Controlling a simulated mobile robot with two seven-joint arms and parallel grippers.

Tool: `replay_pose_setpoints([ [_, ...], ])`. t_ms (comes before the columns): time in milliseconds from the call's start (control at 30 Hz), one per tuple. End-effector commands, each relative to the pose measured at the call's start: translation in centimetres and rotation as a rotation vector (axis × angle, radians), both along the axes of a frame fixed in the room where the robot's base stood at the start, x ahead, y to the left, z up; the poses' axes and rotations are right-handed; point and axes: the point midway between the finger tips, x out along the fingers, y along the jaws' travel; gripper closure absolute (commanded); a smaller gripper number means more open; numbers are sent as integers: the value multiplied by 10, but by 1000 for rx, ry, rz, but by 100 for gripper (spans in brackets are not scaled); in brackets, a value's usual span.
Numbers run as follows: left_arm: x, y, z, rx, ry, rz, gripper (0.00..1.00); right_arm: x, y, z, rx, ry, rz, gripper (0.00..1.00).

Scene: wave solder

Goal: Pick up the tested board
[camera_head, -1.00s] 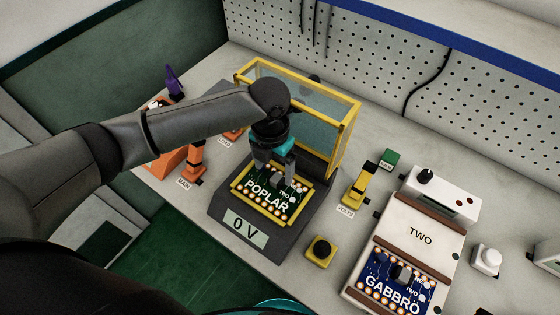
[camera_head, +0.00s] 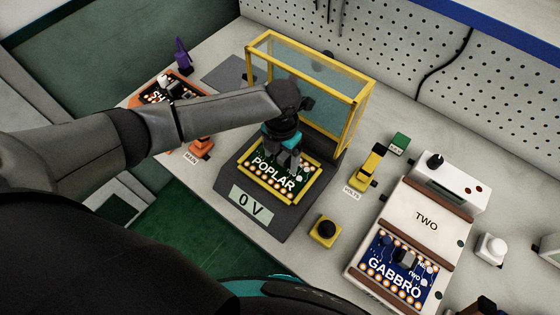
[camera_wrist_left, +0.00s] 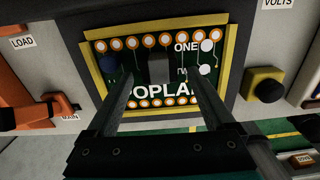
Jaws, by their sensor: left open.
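The green POPLAR board (camera_head: 272,172) lies flat in the yellow frame of a dark grey test fixture (camera_head: 282,217), whose display (camera_head: 253,201) reads 0 V. The fixture's clear yellow-edged cover (camera_head: 348,98) stands raised behind. My left gripper (camera_head: 284,161) is over the board, pointing down. In the left wrist view, the open fingers (camera_wrist_left: 160,80) straddle a grey block (camera_wrist_left: 158,67) on the board (camera_wrist_left: 180,88), with visible gaps at both sides. Whether the fingertips touch the board is not clear. My right gripper is not in view.
A yellow VOLTS lever (camera_head: 367,166) and a yellow button box (camera_head: 325,231) stand right of the fixture. An orange MAIN lever (camera_head: 201,148) stands left. A white TWO unit (camera_head: 424,207) holds a blue GABBRO board (camera_head: 389,270). A pegboard (camera_head: 440,80) backs the bench.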

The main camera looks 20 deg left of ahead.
Motion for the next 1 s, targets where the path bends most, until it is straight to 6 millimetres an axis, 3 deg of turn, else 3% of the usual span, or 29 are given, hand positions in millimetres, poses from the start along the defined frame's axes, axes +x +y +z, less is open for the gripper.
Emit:
replay_pose_setpoints([
  [67, 0, 0, 0, 0, 0, 0, 12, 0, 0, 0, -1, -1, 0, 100],
  [833, 0, 0, 1, 0, -1, 1, 99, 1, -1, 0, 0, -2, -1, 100],
  [1000, 0, 0, 1, 0, -1, 1, 100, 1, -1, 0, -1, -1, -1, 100],
])
